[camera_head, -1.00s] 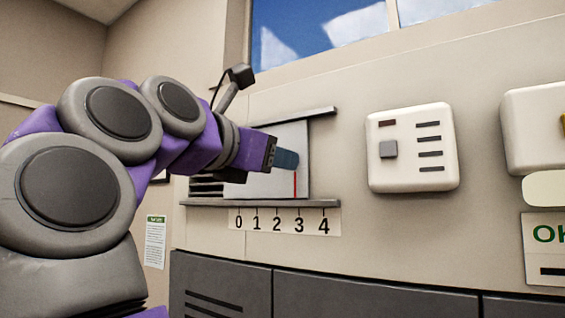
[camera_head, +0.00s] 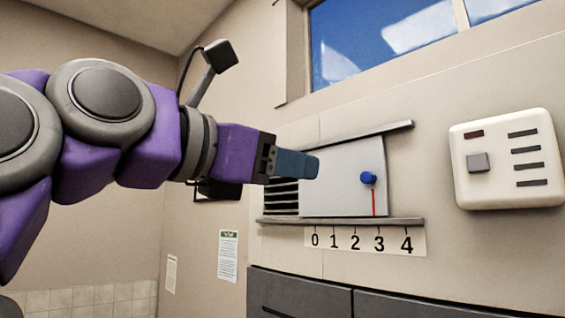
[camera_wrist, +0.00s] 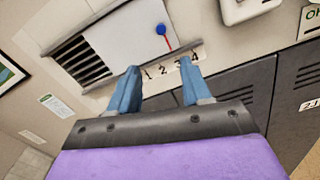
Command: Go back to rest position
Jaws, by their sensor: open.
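My gripper (camera_head: 300,166) is in front of the wall panel, left of the blue knob, open and empty. In the wrist view its two blue fingers (camera_wrist: 157,92) stand apart with nothing between them. The white sliding plate (camera_head: 338,190) sits between two rails, with a blue knob (camera_head: 368,178) and a red pointer line below it. The red line stands near 3 on the number strip (camera_head: 366,241), which reads 0 to 4. Slots of a dark vent (camera_head: 281,198) show left of the plate. The knob also shows in the wrist view (camera_wrist: 160,29), clear of the fingers.
A white box with a grey button (camera_head: 478,162) is on the wall at right. Grey cabinets (camera_head: 300,292) stand below the panel. A window (camera_head: 385,40) is above. Paper notices (camera_head: 228,256) hang on the left wall. Open space lies at the lower left.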

